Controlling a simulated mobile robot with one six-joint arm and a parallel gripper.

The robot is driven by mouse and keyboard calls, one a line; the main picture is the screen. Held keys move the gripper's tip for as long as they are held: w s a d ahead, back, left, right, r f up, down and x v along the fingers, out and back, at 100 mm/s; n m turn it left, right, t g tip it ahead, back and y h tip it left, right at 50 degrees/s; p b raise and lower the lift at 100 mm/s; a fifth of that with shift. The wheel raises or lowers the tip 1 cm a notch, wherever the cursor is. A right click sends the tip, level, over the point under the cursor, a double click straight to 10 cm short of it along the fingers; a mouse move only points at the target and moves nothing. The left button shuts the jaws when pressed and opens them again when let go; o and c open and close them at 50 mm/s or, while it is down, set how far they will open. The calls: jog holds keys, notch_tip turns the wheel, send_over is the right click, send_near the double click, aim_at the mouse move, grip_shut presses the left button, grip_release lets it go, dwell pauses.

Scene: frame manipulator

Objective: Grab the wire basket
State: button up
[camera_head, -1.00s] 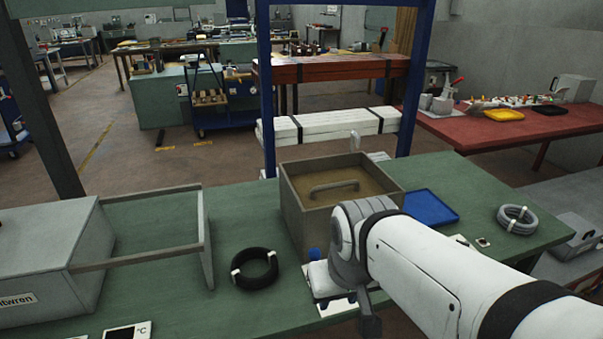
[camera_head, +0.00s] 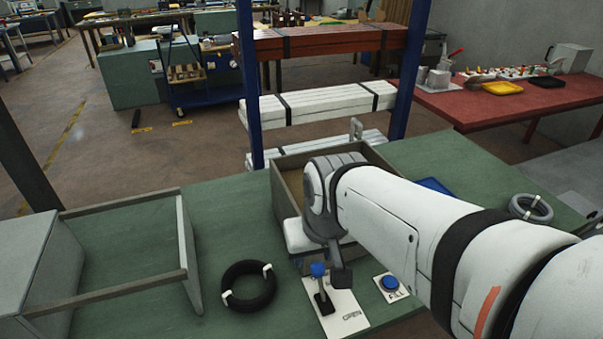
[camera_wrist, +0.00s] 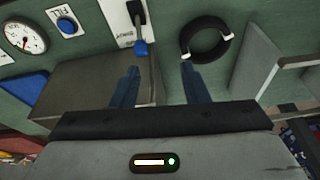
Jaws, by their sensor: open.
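I cannot make out a wire basket for certain in either view. A grey open-topped box (camera_head: 285,205) stands on the green bench, its inside mostly hidden by my arm. Its grey outer side also shows in the wrist view (camera_wrist: 95,85). My gripper is at the front side of this box, largely hidden behind my wrist in the head view. In the wrist view my gripper (camera_wrist: 158,85) has two blue fingers apart with nothing between them.
A black coil (camera_head: 249,287) lies left of the OPEN lever (camera_head: 318,270). A FILL button (camera_head: 390,283) is to its right. A blue tray (camera_head: 435,185) and grey coil (camera_head: 531,208) lie at right.

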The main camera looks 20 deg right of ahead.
jog(key=w+d+m, duration=0.1)
jog(key=w+m, duration=0.2)
jog(key=w, duration=0.1)
jog(key=w+d+m+t+y+p, duration=0.1)
jog(key=w+d+m, duration=0.1)
jog(key=w, duration=0.3)
jog(key=w+d+m, duration=0.2)
jog(key=w+m, duration=0.1)
jog(key=w, duration=0.2)
jog(key=shift+m+t, duration=0.3)
jog(key=shift+t, duration=0.1)
jog(key=w+d+f+m+t+p, duration=0.1)
jog(key=w+d+f+m+t, duration=0.15)
jog(key=w+d+m, duration=0.75)
notch_tip(320, 180, down, 8)
jog(key=w+n+h, duration=0.1)
jog(key=w, duration=0.1)
jog(key=shift+w+d+r+n+g+b, duration=0.25)
jog(key=shift+w+d+n+g+b, duration=0.05)
jog(key=shift+w+d+g+b, duration=0.1)
grip_shut()
